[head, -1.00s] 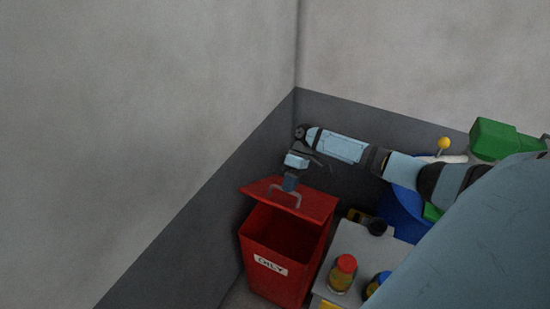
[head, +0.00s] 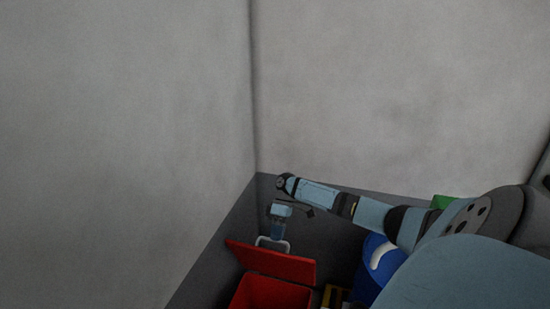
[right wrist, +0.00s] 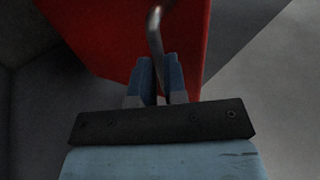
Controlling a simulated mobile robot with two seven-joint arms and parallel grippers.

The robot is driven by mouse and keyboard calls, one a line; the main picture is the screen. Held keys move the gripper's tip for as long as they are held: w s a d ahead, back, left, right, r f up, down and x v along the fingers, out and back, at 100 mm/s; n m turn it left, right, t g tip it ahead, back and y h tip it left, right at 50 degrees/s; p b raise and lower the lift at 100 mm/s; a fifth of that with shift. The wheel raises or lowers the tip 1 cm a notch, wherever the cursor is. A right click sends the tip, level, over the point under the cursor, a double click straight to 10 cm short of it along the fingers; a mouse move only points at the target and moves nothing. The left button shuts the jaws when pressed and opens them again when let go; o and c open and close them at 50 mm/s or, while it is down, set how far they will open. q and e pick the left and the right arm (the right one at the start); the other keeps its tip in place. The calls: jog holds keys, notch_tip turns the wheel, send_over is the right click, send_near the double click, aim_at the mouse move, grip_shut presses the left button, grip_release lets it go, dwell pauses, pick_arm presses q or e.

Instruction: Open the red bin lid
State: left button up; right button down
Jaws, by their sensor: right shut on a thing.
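The red bin (head: 268,294) stands in the corner at the bottom of the head view, its lower part cut off by the frame. Its red lid (head: 280,265) is raised and tilted up at the back, with the bin's opening showing in front. A pale metal handle (head: 266,240) stands at the lid's upper edge. My right gripper (head: 273,238) is at that handle. In the right wrist view the gripper's blue fingers (right wrist: 168,75) are shut on the metal handle (right wrist: 155,34), with the red lid (right wrist: 110,32) beyond. My left gripper is not in view.
Right of the bin are a yellow and dark object (head: 335,296) and a blue drum (head: 374,266) with a white patch. A green thing (head: 442,202) shows behind my right arm. Grey walls (head: 400,90) meet close behind the bin.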

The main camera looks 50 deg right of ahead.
jog(key=shift+s+f, duration=0.3)
jog(key=shift+f, duration=0.45)
jog(key=c, duration=1.4)
grip_release()
jog(key=shift+o, duration=1.2)
jog(key=shift+w+d+f, duration=0.2)
jog(key=shift+w+f, duration=0.05)
jog(key=b+v, duration=0.1)
jog(key=v, duration=1.3)
jog(key=shift+w, duration=0.15)
jog(key=shift+a, duration=0.1)
